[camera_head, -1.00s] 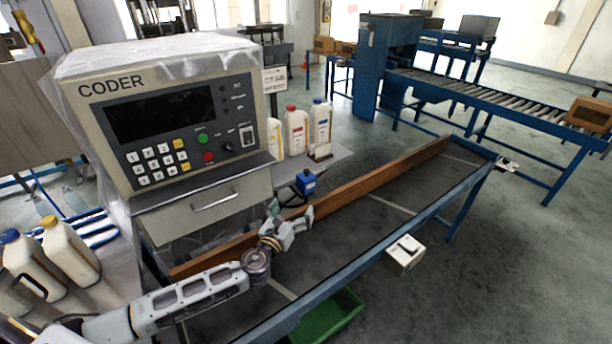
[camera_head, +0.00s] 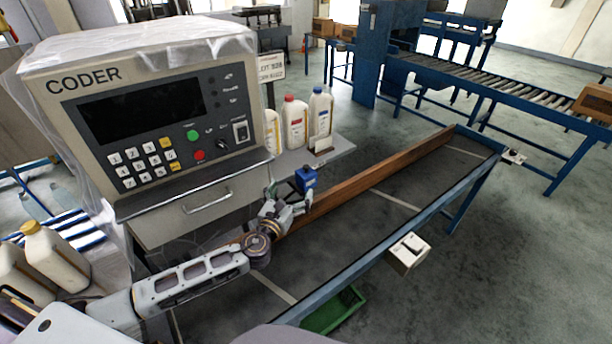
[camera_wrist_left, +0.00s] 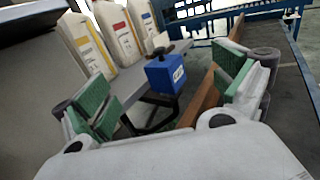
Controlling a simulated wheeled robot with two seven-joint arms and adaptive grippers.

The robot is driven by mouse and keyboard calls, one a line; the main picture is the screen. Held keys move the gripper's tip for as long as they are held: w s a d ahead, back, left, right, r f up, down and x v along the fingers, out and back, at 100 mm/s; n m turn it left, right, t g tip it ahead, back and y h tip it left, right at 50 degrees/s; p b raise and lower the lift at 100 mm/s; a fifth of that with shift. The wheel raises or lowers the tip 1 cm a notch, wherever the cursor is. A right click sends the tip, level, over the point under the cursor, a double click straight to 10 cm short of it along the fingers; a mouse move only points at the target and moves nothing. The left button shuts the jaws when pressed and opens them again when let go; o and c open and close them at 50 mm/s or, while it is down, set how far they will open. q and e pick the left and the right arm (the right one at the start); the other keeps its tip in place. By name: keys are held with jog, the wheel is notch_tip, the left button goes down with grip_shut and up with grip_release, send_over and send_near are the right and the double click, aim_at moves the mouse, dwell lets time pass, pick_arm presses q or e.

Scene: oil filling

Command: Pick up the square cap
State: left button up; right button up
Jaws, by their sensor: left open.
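A small blue block with a white label (camera_head: 306,179) is at the near edge of the grey side table, by the wooden rail; it also shows in the left wrist view (camera_wrist_left: 166,76). It is the only cap-like square thing near the gripper, but I cannot be sure it is the square cap. My left gripper (camera_head: 288,203) is open and empty, just in front of and below the block. In the left wrist view its green-padded fingers (camera_wrist_left: 168,95) are spread wide, with the block between and beyond them, apart from both. My right gripper is not in view.
White bottles (camera_head: 294,122) stand behind the block on the side table (camera_head: 335,149). A brown wooden rail (camera_head: 375,178) runs along the conveyor (camera_head: 350,225) beside it. The coder machine (camera_head: 150,115) stands close on the left. The conveyor surface is clear.

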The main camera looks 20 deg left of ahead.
aim_at(305, 169)
pick_arm(q)
jog(key=shift+w+d+p, duration=0.15)
jog(key=shift+w+p, duration=0.05)
jog(key=shift+w, duration=1.9)
jog(key=shift+w+d+p, duration=0.15)
jog(key=shift+w, duration=2.05)
jog(key=shift+w, duration=0.15)
jog(key=shift+w+f, duration=0.15)
jog(key=shift+w, duration=1.1)
jog(key=shift+w+f, duration=0.1)
jog(key=shift+w, duration=1.1)
jog(key=c, duration=1.1)
